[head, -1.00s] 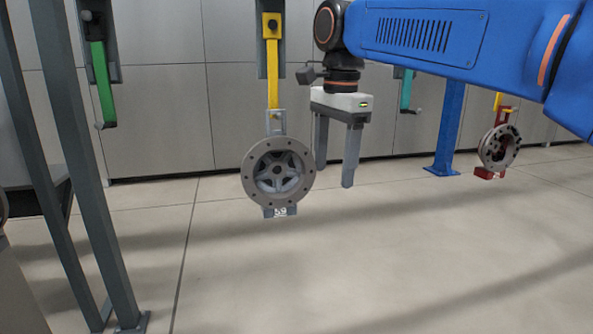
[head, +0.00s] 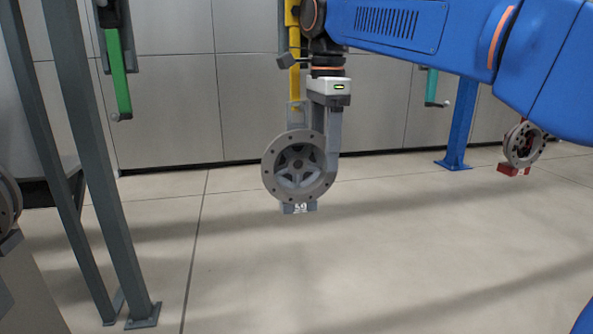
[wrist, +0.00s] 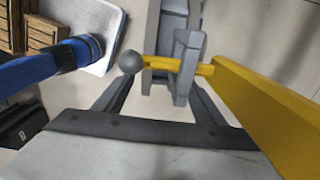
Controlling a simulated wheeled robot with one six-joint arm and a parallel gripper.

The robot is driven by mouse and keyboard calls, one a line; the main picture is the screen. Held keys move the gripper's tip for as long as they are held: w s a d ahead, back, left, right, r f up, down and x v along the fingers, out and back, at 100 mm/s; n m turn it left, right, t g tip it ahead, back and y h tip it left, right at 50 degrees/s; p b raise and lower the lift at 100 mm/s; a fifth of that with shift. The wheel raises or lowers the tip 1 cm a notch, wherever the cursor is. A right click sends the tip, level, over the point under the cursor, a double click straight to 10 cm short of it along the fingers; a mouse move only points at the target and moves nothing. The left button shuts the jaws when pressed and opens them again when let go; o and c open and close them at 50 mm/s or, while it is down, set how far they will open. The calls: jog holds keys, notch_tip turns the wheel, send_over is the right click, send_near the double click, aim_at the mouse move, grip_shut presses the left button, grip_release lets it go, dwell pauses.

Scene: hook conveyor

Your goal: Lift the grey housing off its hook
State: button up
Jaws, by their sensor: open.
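The grey housing (head: 298,165) is a round ring with a star-shaped spoked middle and a "59" label below it. It hangs upright from the yellow hook (head: 294,72) by a grey bracket. In the wrist view the yellow hook (wrist: 180,66) ends in a grey ball and passes through the housing's bracket (wrist: 187,58). My gripper (head: 333,135) points down at the housing's right side in the head view, and part of it is hidden behind the ring. In the wrist view my gripper (wrist: 163,85) is open, its fingers on either side of the bracket. I cannot tell whether they touch it.
A green hook (head: 120,75) hangs empty at left, beside grey posts (head: 90,160). A teal hook (head: 432,88) hangs behind. Another round part (head: 523,145) with a red base hangs at right. A blue post (head: 460,125) stands near it. The floor below is clear.

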aim_at(323, 170)
jog(key=shift+w+f, duration=0.2)
jog(key=shift+f, duration=2.3)
jog(key=c, duration=1.1)
